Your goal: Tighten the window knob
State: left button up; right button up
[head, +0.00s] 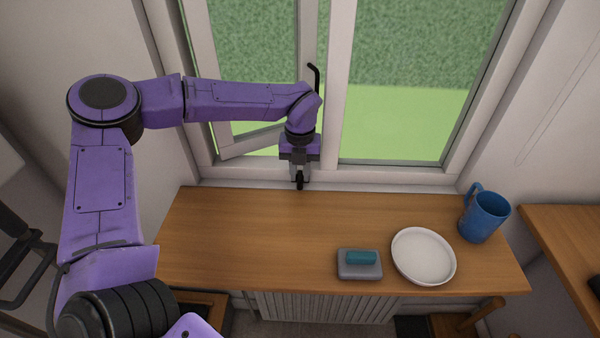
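My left gripper (299,182) points down in front of the window frame's lower middle, just above the back edge of the wooden bench top. Its fingers look close together, with a small dark shape at the tips. I cannot tell whether that shape is the fingertips or a knob between them. The window (333,140) has a left sash (250,141) standing ajar and a right pane that looks closed. A black window handle (315,76) rises on the middle post, just behind my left wrist; its lower part is hidden. No separate knob shows clearly. My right gripper is not in view.
On the bench top (230,235) a teal block lies on a grey dish (360,271), beside a white plate (424,257) and a blue mug (484,216) at right. The left and middle of the top are bare. A radiator (325,306) sits below.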

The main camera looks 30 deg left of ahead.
aim_at(300, 176)
pick_arm(q)
notch_tip(300, 176, up, 10)
jog(key=b, duration=0.2)
dwell(0.4)
